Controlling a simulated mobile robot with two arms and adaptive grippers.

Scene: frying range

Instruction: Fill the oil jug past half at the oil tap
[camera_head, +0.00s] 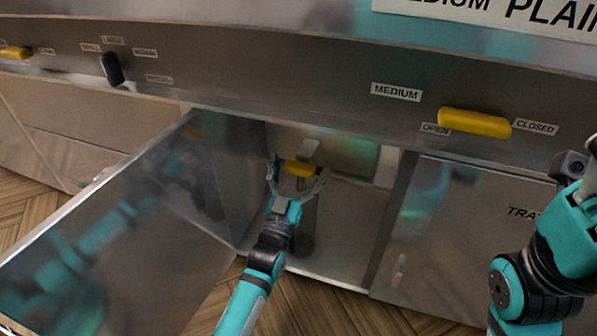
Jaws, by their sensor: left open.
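A small yellow handle (298,168) sits below a grey metal fitting (309,150) inside the open cabinet. This looks like the oil tap, but no label on it is readable. My left gripper (298,182) is open inside the cabinet, with its fingers spread on either side of the yellow handle. Whether they touch it I cannot tell. A dark grey upright shape (307,228) stands behind my left wrist, partly hidden; I cannot tell whether it is the oil jug. No oil is visible. My right arm shows at the right edge, but its gripper is outside the picture.
The open cabinet door (120,225) swings out at the left of my left arm. A closed door (465,230) is on the right. Above, the front panel has a yellow lever (475,122) between OPEN and CLOSED labels, a black knob (111,69) and another yellow lever (14,53).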

